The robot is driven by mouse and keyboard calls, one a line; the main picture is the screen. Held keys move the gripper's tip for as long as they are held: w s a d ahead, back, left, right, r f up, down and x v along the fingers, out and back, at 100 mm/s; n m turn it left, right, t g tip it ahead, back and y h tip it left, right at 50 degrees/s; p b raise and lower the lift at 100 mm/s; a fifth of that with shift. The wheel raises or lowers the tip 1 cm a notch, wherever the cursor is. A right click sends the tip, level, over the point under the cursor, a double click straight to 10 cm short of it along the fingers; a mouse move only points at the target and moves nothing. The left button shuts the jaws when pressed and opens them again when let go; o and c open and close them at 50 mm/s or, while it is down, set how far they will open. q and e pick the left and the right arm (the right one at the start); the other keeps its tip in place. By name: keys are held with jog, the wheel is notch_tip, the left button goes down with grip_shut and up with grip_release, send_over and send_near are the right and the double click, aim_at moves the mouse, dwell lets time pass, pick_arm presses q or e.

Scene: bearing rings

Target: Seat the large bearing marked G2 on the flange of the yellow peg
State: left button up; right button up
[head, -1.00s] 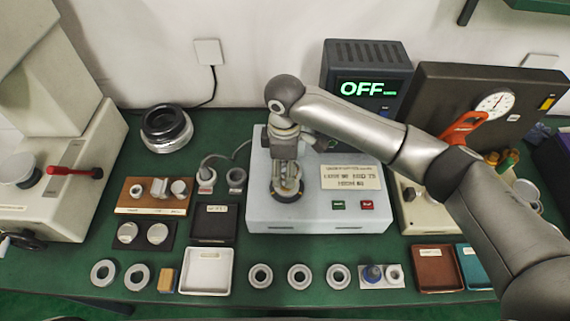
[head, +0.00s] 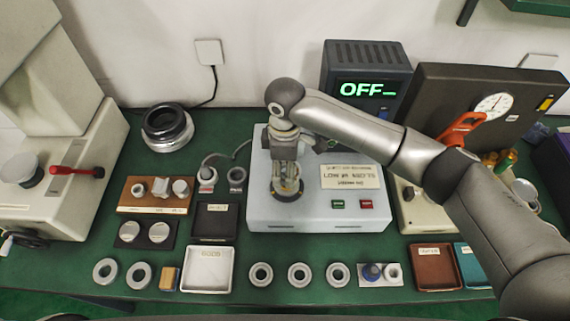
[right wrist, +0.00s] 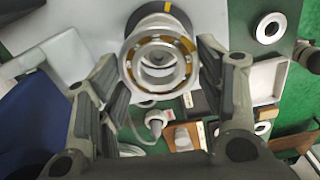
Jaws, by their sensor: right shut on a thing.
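A large bearing with a brass-coloured cage (right wrist: 160,62) is between the fingers of my right gripper (right wrist: 158,75), which is shut on it. In the head view the right gripper (head: 286,178) points down over the light grey heater box (head: 262,212), partly covering the bearing. A dark round disc with a yellow mark (right wrist: 165,12) shows just beyond the bearing in the wrist view; I cannot tell whether they touch. No G2 mark is readable on the bearing. I cannot pick out the yellow peg or its flange. My left gripper is not in view.
A display reading OFF (head: 368,92) stands behind the box. A dark ring stack (head: 167,128) stands back left.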

jog(key=shift+f+b, duration=0.45)
jog(key=shift+f, duration=1.25)
jog(key=o, duration=1.4)
jog(key=shift+c, duration=0.2)
